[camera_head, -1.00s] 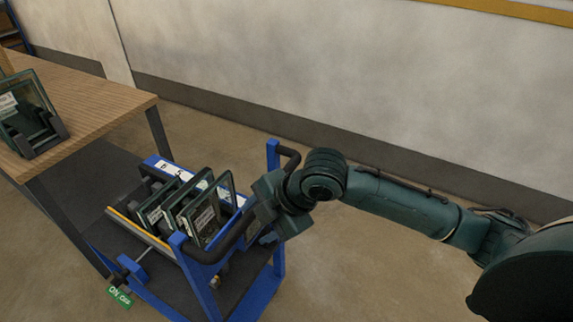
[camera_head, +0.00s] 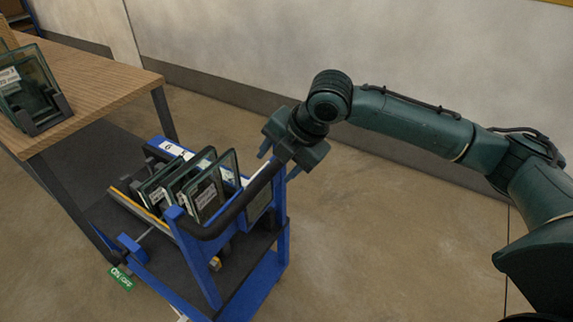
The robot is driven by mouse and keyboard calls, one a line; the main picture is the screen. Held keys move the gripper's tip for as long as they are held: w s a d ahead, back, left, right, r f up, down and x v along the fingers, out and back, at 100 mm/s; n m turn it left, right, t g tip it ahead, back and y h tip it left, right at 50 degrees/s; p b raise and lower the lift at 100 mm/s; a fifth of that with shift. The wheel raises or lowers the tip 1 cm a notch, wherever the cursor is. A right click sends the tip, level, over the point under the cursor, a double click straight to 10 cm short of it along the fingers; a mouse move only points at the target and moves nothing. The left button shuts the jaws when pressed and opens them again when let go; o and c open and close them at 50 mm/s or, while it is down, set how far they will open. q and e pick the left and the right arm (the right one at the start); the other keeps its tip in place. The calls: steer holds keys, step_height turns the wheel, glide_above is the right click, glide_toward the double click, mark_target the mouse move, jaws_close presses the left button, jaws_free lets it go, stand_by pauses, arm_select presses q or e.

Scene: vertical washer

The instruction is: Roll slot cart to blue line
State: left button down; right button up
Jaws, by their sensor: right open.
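The slot cart (camera_head: 287,245) has a blue frame, a dark lower deck and a black push handle (camera_head: 235,208) on its near right side. Several framed glass panels with white labels (camera_head: 205,192) stand in its slots. My right gripper (camera_head: 279,160) is open, with its fingers pointing down at the far end of the handle. It appears above the bar and holds nothing; I cannot tell whether it touches the handle. My left gripper is not in view. No blue line on the floor is visible.
A wooden table (camera_head: 105,88) at the left bears a dark rack with glass panels (camera_head: 30,85). The cart stands close beside it. A green tag (camera_head: 121,279) shows low at the cart's left. A wall (camera_head: 230,45) runs behind; the floor (camera_head: 400,240) to the right is clear.

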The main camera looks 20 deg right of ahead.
mark_target(269, 175)
steer(key=shift+x, duration=0.9)
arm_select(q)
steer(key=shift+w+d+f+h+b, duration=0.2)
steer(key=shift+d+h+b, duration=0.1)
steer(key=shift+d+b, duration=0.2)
arm_select(e)
steer(key=shift+x, duration=2.45)
jaws_close()
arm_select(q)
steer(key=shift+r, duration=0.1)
arm_select(e)
steer(key=shift+s+d, duration=0.1)
steer(key=shift+s, duration=0.05)
